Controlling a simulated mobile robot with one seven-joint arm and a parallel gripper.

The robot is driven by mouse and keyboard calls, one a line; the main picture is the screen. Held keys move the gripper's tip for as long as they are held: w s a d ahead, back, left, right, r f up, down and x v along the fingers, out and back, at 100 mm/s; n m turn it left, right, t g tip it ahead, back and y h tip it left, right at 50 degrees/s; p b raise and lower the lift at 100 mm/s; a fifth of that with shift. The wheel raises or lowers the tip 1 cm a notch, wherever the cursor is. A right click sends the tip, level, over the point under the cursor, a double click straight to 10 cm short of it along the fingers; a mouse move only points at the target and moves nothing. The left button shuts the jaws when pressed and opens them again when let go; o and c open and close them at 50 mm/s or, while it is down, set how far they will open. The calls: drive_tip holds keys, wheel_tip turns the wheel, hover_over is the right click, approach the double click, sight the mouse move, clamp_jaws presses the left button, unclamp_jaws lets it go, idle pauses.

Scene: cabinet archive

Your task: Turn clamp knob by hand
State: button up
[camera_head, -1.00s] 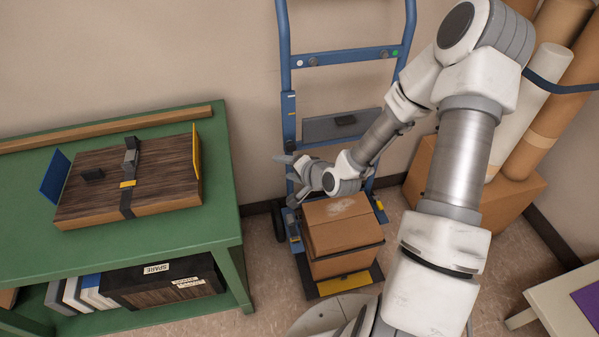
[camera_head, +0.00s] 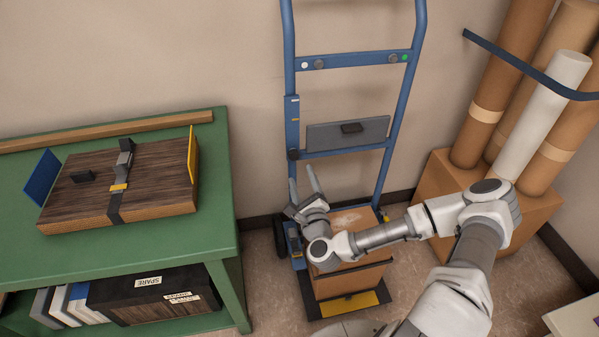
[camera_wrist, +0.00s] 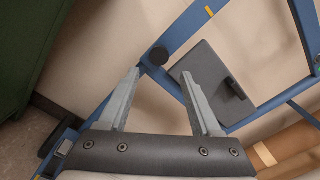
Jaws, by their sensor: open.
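A round black knob (camera_head: 293,154) sits on the left upright of the blue hand truck (camera_head: 290,110), where a cross bar meets it. In the wrist view the knob (camera_wrist: 159,56) shows just beyond my fingertips, roughly centred between them. My gripper (camera_head: 303,176) is open and empty, its fingers pointing up toward the knob from below. In the wrist view my gripper (camera_wrist: 160,74) has its two grey fingers spread apart, and no contact with the knob shows. A grey plate (camera_head: 346,133) with a dark handle is beside the knob, to its right.
A strapped cardboard box (camera_head: 350,280) stands on the truck's foot, partly behind my arm. A green bench (camera_head: 225,200) with a strapped wooden case (camera_head: 75,207) is at left. Cardboard rolls (camera_head: 508,85) stand in a box at right. Bare wall lies behind the truck.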

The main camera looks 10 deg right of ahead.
sight(294, 157)
drive_tip(key=shift+w, duration=3.45)
drive_tip(key=shift+w, duration=0.35)
drive_tip(key=c, duration=1)
